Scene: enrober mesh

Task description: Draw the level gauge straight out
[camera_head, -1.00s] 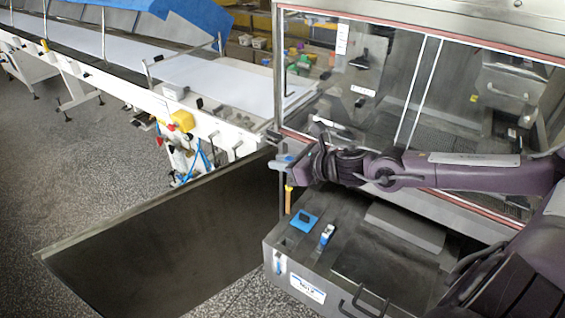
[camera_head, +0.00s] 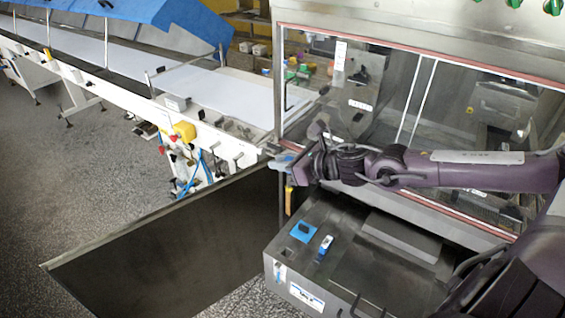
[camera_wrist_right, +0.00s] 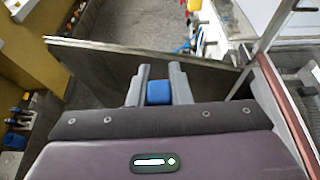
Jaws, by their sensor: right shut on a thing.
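My right gripper (camera_head: 283,162) is at the end of the purple arm, above the back left corner of the steel tank (camera_head: 345,293). In the right wrist view its two grey fingers are shut on a blue block (camera_wrist_right: 158,92), which looks like the head of the level gauge. In the head view a narrow yellow-brown strip (camera_head: 289,200) hangs upright below the gripper, apparently the gauge's stem. I cannot tell whether its lower end is clear of the tank. My left gripper is not in view.
A blue square piece (camera_head: 304,231) and a small blue-and-white device (camera_head: 325,245) sit on the tank top. The glazed machine housing (camera_head: 410,195) stands close behind the arm. A dark panel (camera_head: 165,255) stands left of the tank. A white conveyor (camera_head: 225,95) runs behind.

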